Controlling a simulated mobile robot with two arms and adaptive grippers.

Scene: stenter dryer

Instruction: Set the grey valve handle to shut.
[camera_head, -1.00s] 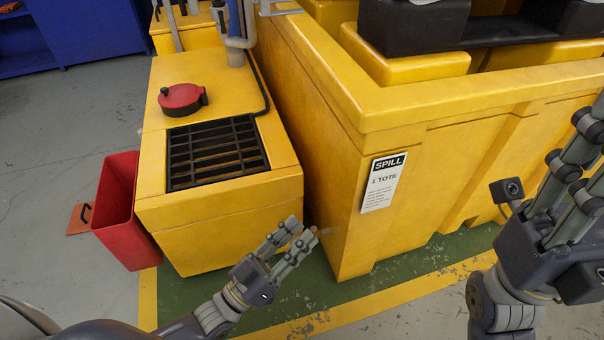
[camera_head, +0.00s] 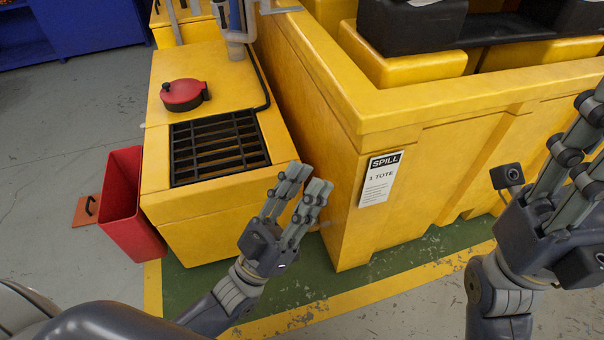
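A grey pipe with a fitting (camera_head: 236,36) stands at the back of the yellow unit, cut off by the top edge of the head view. I cannot make out a grey valve handle clearly there, nor its setting. My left gripper (camera_head: 307,178) is open and empty, in front of the yellow unit's right front corner, well short of the pipe. My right gripper (camera_head: 590,150) is at the right edge, partly cut off. Its fingers stand apart with nothing seen between them.
The yellow unit (camera_head: 205,205) has a black grate (camera_head: 220,148) and a red round lid (camera_head: 183,94) on top. A red bin (camera_head: 130,205) stands to its left. A large yellow spill tote (camera_head: 345,200) with a label stands close on its right.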

